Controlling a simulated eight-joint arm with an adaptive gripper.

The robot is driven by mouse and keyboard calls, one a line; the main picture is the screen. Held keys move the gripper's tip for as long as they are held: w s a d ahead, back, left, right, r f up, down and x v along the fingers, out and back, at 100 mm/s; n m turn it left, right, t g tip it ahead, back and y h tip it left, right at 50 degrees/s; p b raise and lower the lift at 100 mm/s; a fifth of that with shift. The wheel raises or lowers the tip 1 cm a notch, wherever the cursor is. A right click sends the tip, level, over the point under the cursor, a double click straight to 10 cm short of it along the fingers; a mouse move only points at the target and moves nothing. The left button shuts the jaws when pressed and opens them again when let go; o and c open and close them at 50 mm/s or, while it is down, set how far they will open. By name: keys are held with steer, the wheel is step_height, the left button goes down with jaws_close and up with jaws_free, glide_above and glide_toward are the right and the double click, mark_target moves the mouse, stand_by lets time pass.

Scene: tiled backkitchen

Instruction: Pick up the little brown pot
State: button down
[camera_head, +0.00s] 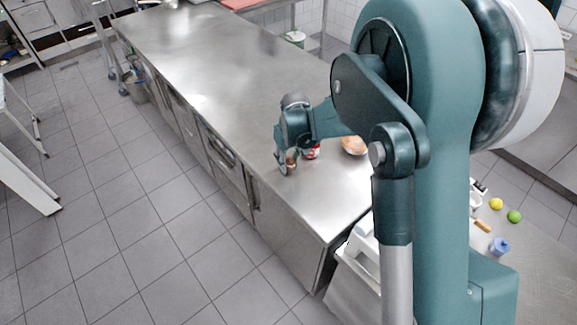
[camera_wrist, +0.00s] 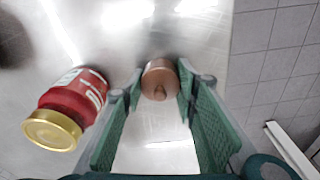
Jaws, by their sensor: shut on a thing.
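The little brown pot (camera_wrist: 160,77) is between the tips of my gripper (camera_wrist: 161,88) in the wrist view. It has a rounded brown body and a small knob facing the camera. The green fingers stand on both sides of it, and my gripper is shut on it. In the head view the pot (camera_head: 291,157) shows small between the fingers of my gripper (camera_head: 288,164), over the steel counter near its front edge. Whether the pot touches the counter I cannot tell.
A bread-like brown item (camera_head: 354,145) lies farther right on the counter (camera_head: 215,75). The counter's far stretch is clear.

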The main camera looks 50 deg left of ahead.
stand_by(0.3)
steer(key=shift+r, duration=5)
